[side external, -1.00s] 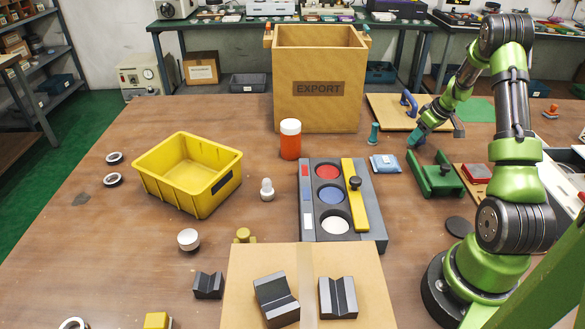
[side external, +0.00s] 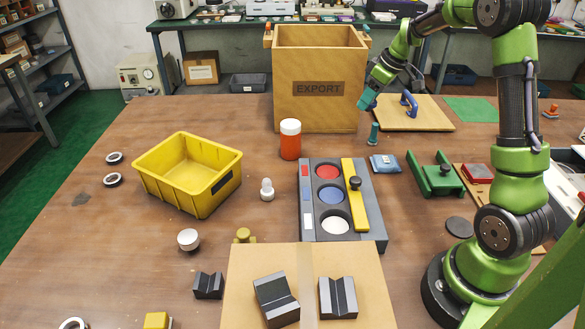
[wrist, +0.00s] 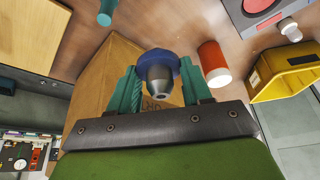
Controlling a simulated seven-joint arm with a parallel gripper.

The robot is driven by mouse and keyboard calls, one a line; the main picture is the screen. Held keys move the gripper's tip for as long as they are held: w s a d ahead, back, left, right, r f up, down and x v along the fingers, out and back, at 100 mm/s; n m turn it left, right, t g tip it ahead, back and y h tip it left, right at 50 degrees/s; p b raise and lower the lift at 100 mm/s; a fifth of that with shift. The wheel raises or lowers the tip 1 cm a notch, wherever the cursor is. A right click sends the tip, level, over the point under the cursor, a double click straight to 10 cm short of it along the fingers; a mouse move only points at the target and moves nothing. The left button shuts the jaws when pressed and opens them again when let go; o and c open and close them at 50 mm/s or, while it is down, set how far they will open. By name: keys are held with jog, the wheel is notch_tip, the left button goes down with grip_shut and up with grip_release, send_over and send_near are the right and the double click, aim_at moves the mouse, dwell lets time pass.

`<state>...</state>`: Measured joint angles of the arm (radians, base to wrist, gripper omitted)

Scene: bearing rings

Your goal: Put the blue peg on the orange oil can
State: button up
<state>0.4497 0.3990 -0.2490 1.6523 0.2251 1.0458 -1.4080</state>
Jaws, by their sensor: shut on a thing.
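My gripper (side external: 368,98) is in the air in front of the right side of the EXPORT box, its teal fingers pointing down and left. In the wrist view my gripper (wrist: 160,88) is shut on the blue peg (wrist: 160,62), which has a blue collar and a grey metal tip facing the camera. The peg cannot be made out in the side view. The orange oil can (side external: 290,145), with a white cap, stands upright on the table left of my gripper and apart from it. It also shows in the wrist view (wrist: 211,58), right of the peg.
The tall EXPORT box (side external: 318,112) stands behind the can. A small teal cylinder (side external: 374,135) stands below my gripper. The grey tray with coloured wells (side external: 314,222) and yellow bin (side external: 187,190) are nearer. Bare table surrounds the can's left side.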

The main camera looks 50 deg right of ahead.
jog(key=w+a+r+n, duration=0.1)
jog(key=a+r, duration=0.1)
jog(key=a, duration=1.1)
jog(key=m, duration=0.3)
send_over(286, 121)
jog(key=s, duration=0.2)
notch_tip(286, 121, down, 2)
jog(key=shift+w+f+h, duration=0.1)
jog(key=shift+w+h, duration=0.05)
jog(key=shift+h, duration=0.25)
jog(key=shift+f, duration=1.65)
jog(key=shift+f, duration=0.15)
jog(key=o, duration=1.3)
